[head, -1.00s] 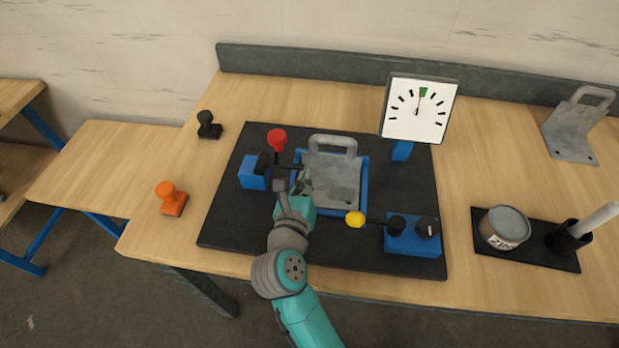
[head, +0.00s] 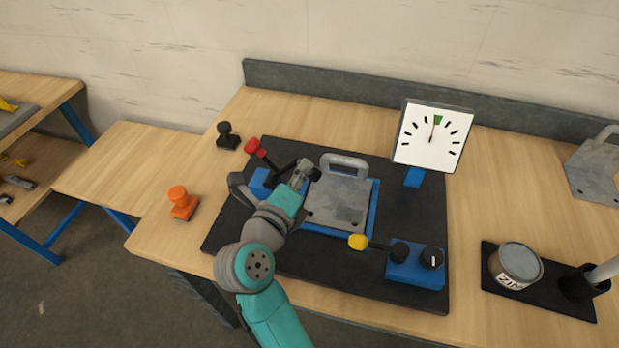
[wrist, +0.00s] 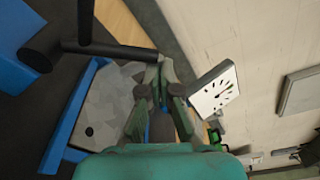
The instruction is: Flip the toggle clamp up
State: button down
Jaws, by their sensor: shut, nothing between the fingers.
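A lever with a red knob (head: 252,146) and a black arm stands tilted to the left on a blue block (head: 261,180), left of the grey metal bracket (head: 338,203). In the wrist view, black bars (wrist: 110,48) of this clamp cross beside the bracket. My gripper (head: 304,168) is shut and empty, near the bracket's upper left corner and right of the red-knobbed lever. Its fingers (wrist: 162,72) also show in the wrist view, close to the black bar's end; I cannot tell if they touch it. My arm partly hides the blue block.
A second lever with a yellow knob (head: 358,242) lies low on a blue block (head: 415,267) at the front right. A dial gauge (head: 432,135) stands behind right. An orange-handled stamp (head: 182,203), a black-handled one (head: 228,135) and a tin (head: 516,266) stand around the black board (head: 335,280).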

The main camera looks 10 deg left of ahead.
jog(key=shift+w+a+r+n+t+h, duration=0.15)
jog(key=shift+a+r+n, duration=0.35)
jog(key=shift+a+n, duration=0.25)
jog(key=shift+s+a+r+n+t+h, duration=0.1)
jog(key=shift+a+r+n, duration=0.4)
jog(key=shift+a+n, duration=0.3)
jog(key=shift+w+a+r+n+t+h, duration=0.15)
jog(key=shift+a+r+n, duration=0.35)
jog(key=shift+a+n, duration=0.25)
jog(key=shift+s+a, duration=0.1)
jog(key=shift+s, duration=0.1)
